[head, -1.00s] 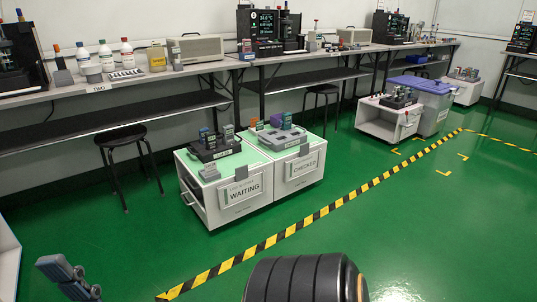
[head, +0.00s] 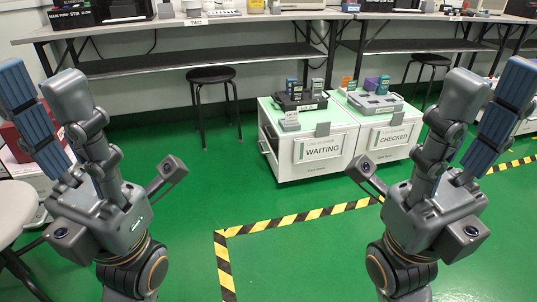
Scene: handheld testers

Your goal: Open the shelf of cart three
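A white cart with a green top (head: 300,165) stands on the floor right of centre; its front sign reads WAITING. A handle-like bar shows on its left side. A second cart (head: 385,145) with a sign reading CHECKED stands close against its right. I cannot read a cart number on either, so I cannot tell which is cart three. My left gripper (head: 40,78) is raised at the left, fingers apart and empty. My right gripper (head: 497,80) is raised at the right, fingers apart and empty. Both are in front of the carts and touch nothing.
Handheld testers in dark holders (head: 300,100) stand on the WAITING cart. A grey device (head: 375,104) lies on the CHECKED cart. A long workbench (head: 190,30) and black stool (head: 210,75) are behind. A pale stool seat (head: 22,208) is at the left. Green floor before the carts is clear.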

